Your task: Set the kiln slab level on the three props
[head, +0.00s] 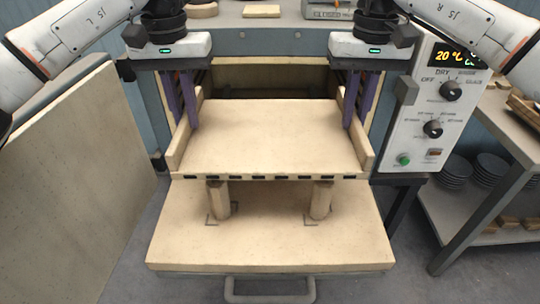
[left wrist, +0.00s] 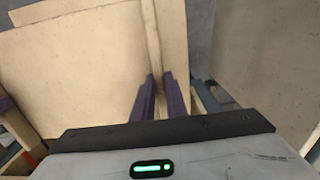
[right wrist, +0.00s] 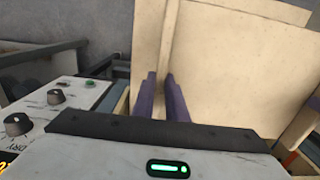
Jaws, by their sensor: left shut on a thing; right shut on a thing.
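The cream kiln slab (head: 270,135) has a raised strip along each side and dark dashes along its front edge. It lies roughly level above the pulled-out hearth (head: 270,240). Two props, a left one (head: 218,200) and a right one (head: 320,200), stand upright under its front part. Their tops are hidden, so I cannot tell whether the slab touches them. The third prop is not visible. My left gripper (head: 182,120) is shut on the slab's left strip, also seen in the left wrist view (left wrist: 160,78). My right gripper (head: 357,122) is shut on the right strip.
The kiln opening (head: 265,80) is behind the slab. A control panel (head: 440,105) stands at the right, with a side table (head: 470,207) beyond it. The open door (head: 70,190) stands at the left. A handle (head: 270,298) is at the hearth's front.

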